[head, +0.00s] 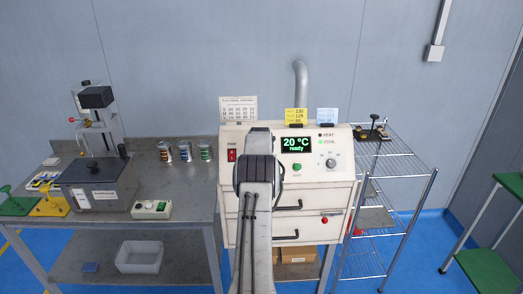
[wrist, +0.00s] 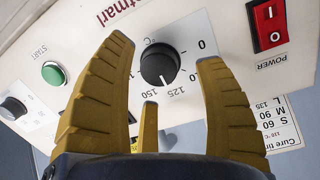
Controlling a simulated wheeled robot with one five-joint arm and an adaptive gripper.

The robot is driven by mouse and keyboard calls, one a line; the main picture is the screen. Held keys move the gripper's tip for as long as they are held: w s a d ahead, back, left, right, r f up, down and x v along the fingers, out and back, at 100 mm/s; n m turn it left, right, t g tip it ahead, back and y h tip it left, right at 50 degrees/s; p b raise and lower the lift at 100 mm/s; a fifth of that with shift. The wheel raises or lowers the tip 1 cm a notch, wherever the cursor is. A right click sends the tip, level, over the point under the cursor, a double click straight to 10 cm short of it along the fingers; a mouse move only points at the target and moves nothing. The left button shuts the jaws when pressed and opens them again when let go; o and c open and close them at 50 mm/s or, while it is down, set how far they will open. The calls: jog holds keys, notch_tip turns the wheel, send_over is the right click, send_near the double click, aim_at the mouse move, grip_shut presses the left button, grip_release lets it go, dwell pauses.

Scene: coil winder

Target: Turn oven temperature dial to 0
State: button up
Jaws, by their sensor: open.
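The oven temperature dial (wrist: 160,66) is a round black knob in the wrist view, which shows the panel upside down. Its white mark points down in that picture, close to the 125 label. A 0 label is to its right. My gripper (wrist: 166,50) is open, with yellow ribbed fingers on both sides of the dial; I cannot tell whether they touch it. A third finger shows below it. In the head view my arm covers the dial on the white oven (head: 322,190). The oven display (head: 297,144) reads 20 °C, ready.
A red power switch (wrist: 267,22) and green start button (wrist: 54,73) flank the dial. Another knob (head: 331,163) is on the oven's right side. A bench (head: 190,209) with a press (head: 98,135) stands left; a wire rack (head: 395,160) stands right.

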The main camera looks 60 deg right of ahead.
jog(key=shift+p+x, duration=0.3)
jog(key=shift+x, duration=0.9)
jog(key=c, duration=1.2)
jog(key=shift+f+b, duration=0.3)
jog(key=shift+b, duration=0.4)
jog(key=shift+n+b, duration=0.6)
jog(key=shift+b, duration=0.1)
jog(key=shift+r, duration=0.2)
